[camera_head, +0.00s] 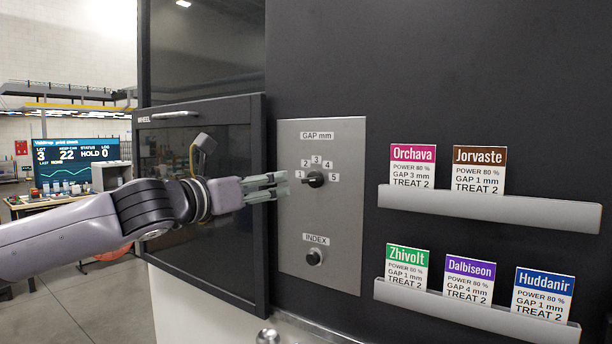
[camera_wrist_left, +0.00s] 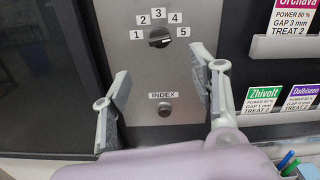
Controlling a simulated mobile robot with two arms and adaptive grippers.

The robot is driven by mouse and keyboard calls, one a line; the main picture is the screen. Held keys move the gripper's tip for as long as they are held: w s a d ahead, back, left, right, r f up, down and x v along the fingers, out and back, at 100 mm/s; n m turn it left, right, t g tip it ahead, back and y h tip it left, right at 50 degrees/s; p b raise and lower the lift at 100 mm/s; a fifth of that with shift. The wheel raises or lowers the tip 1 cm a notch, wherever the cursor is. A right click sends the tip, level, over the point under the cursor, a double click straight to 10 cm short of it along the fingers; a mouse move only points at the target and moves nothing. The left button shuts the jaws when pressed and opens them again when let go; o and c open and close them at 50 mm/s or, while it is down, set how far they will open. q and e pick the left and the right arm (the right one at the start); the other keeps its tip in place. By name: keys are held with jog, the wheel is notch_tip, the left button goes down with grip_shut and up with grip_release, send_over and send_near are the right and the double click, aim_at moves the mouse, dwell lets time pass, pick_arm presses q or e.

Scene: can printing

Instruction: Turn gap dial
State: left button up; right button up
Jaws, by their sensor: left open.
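The gap dial (camera_head: 314,179) is a small black knob on a grey metal panel (camera_head: 345,250), under a "GAP mm" label, with numbers 1 to 5 arched around it. It also shows in the left wrist view (camera_wrist_left: 159,38); I cannot tell which number it points to. My left gripper (camera_head: 283,186) is open and empty, just left of the dial in the head view. In the left wrist view the spread fingers (camera_wrist_left: 162,68) flank the panel below the dial, with nothing between them. My right gripper is not in view.
An INDEX knob (camera_head: 314,257) sits lower on the same panel. Two card racks (camera_head: 490,207) (camera_head: 470,311) stick out from the dark wall at right, holding several treatment cards. A dark glazed door (camera_head: 225,250) marked WHEEL stands left of the panel, behind my arm.

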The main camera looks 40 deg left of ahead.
aim_at(308, 179)
pick_arm(q)
jog(key=w+p, duration=0.3)
jog(key=w, duration=0.1)
jog(key=w+p, duration=0.3)
jog(key=w, duration=0.2)
jog(key=w+p, duration=0.4)
jog(key=shift+w+a, duration=0.2)
jog(key=shift+a, duration=0.05)
jog(key=shift+w+f, duration=0.1)
jog(key=shift+w, duration=0.45)
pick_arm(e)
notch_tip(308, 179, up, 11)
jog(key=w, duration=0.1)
pick_arm(q)
jog(key=shift+s, duration=0.1)
jog(key=shift+c, duration=0.2)
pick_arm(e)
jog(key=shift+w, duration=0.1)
pick_arm(q)
jog(key=c, duration=1.1)
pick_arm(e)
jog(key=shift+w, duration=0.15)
